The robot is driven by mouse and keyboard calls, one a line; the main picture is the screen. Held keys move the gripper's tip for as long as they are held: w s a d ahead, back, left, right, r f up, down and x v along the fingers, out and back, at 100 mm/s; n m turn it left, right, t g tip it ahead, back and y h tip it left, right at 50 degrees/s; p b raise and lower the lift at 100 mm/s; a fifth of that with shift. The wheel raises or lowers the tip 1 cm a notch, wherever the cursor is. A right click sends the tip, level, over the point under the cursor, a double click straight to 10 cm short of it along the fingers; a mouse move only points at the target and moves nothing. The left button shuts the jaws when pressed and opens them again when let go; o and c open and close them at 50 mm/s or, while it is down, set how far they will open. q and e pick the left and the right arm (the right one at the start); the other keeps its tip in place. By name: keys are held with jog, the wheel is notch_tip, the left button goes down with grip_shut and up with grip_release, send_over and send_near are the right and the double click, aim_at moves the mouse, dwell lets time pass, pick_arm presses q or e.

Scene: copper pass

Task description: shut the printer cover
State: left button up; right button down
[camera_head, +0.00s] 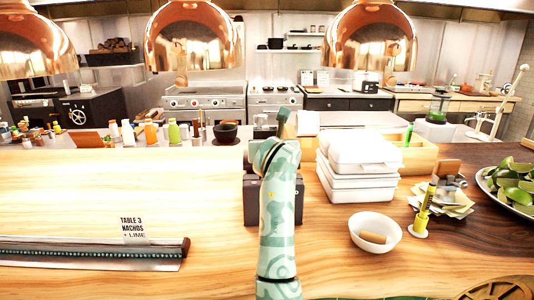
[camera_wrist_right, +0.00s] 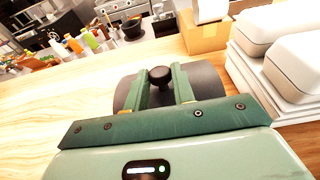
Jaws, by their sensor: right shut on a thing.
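The printer (camera_head: 251,207) is a dark box on the wooden counter in the middle of the head view, mostly hidden behind my right arm. In the right wrist view, a dark grey rounded piece that looks like the printer cover (camera_wrist_right: 207,80) lies beyond my right gripper (camera_wrist_right: 161,92). A black knob (camera_wrist_right: 160,75) stands up from it between the two green fingers. The right gripper is shut on this knob. In the head view my arm hides most of the cover, so I cannot tell its angle. My left gripper is in neither view.
White lidded boxes (camera_head: 357,170) are stacked close to the printer's right. A white bowl (camera_head: 375,232) and a yellow marker (camera_head: 425,208) stand further right. A ticket rail (camera_head: 90,255) lies at the front left. Copper lamps (camera_head: 195,38) hang above. The counter left of the printer is clear.

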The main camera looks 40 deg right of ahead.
jog(key=shift+s+a+f+b, duration=0.35)
jog(key=shift+s+f, duration=0.05)
jog(key=shift+f, duration=0.3)
jog(key=shift+s+a+f+b, duration=0.3)
jog(key=shift+s+f, duration=0.05)
jog(key=shift+f, duration=0.3)
jog(key=c, duration=1.2)
grip_release()
jog(key=shift+w, duration=0.1)
jog(key=shift+r, duration=0.1)
